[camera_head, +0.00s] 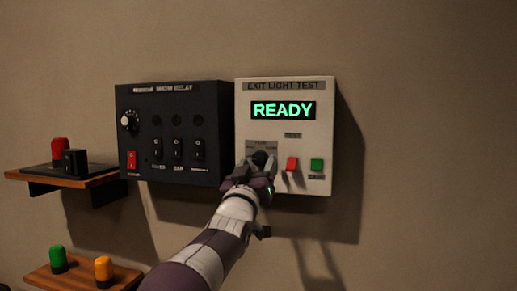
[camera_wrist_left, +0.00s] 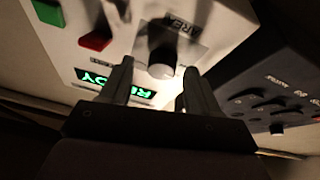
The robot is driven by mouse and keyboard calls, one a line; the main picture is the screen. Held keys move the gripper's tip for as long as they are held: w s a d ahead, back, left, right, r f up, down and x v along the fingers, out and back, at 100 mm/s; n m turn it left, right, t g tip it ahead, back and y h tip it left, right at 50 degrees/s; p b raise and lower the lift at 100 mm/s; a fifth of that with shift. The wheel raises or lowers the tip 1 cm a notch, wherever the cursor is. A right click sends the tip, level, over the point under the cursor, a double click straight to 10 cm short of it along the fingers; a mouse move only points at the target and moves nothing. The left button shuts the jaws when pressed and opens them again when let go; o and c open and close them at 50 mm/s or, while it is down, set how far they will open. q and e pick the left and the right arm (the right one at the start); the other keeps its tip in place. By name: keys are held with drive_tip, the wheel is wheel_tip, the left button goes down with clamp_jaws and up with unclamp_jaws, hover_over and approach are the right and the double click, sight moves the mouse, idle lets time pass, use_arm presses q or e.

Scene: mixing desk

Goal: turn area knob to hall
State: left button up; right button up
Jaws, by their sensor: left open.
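The white panel (camera_head: 245,115) titled EXIT LIGHT TEST hangs on the wall with a green READY display (camera_head: 283,110). Its dark round area knob (camera_head: 260,158) sits at the lower left on a grey label plate, partly hidden by my gripper. In the left wrist view the knob (camera_wrist_left: 162,50) shows large beside the word AREA. My left gripper (camera_wrist_left: 158,68) is open, with one fingertip to each side of the knob's front end and gaps between. In the head view my left gripper (camera_head: 256,172) covers the panel's lower left. The knob's pointer and position labels cannot be read.
A red switch (camera_head: 292,164) and a green button (camera_head: 316,165) sit right of the knob. A dark relay box (camera_head: 205,95) adjoins the panel on the left. Two wooden shelves (camera_head: 105,180) (camera_head: 128,280) carry coloured-capped items at far left. Wall to the right is clear.

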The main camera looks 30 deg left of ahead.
use_arm(q)
drive_tip(key=shift+w+r, duration=0.25)
drive_tip(key=shift+w, duration=0.25)
drive_tip(key=shift+a, duration=0.2)
drive_tip(key=shift+s+a+r, duration=0.1)
drive_tip(key=shift+s+a, duration=0.1)
drive_tip(key=shift+s, duration=0.15)
drive_tip(key=shift+w+d, duration=0.1)
drive_tip(key=shift+w, duration=0.1)
drive_tip(key=c, duration=1)
drive_tip(key=shift+c, duration=0.2)
use_arm(e)
drive_tip(key=shift+s+r, duration=0.2)
drive_tip(key=shift+r, duration=0.3)
